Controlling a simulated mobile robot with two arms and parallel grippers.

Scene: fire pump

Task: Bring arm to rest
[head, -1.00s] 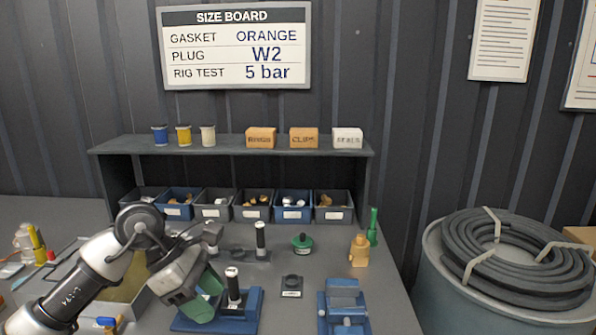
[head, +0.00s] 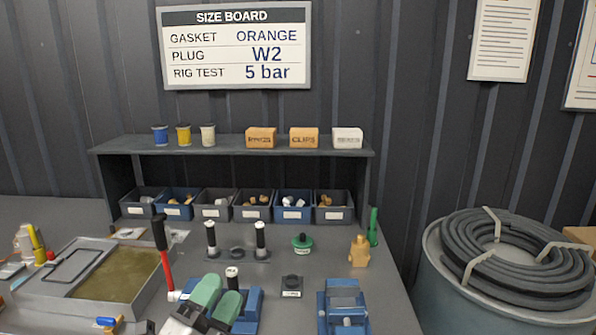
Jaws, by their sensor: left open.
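My left gripper (head: 217,297) is at the bottom of the head view, left of centre. Its two green fingers are apart with nothing seen between them. It is in front of a blue fixture (head: 252,303) and hides part of it. A black cylinder with a white top band (head: 232,280) shows just behind the fingers. A red lever with a black grip (head: 164,258) stands slightly tilted to the left of the gripper. Most of my left arm is out of the picture. My right gripper is not in view.
A metal tray (head: 50,294) with a murky pool lies at left. Two black posts (head: 261,240), a green-topped part (head: 302,244), a brass fitting (head: 360,252) and a blue vise-like block (head: 343,308) stand on the bench.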

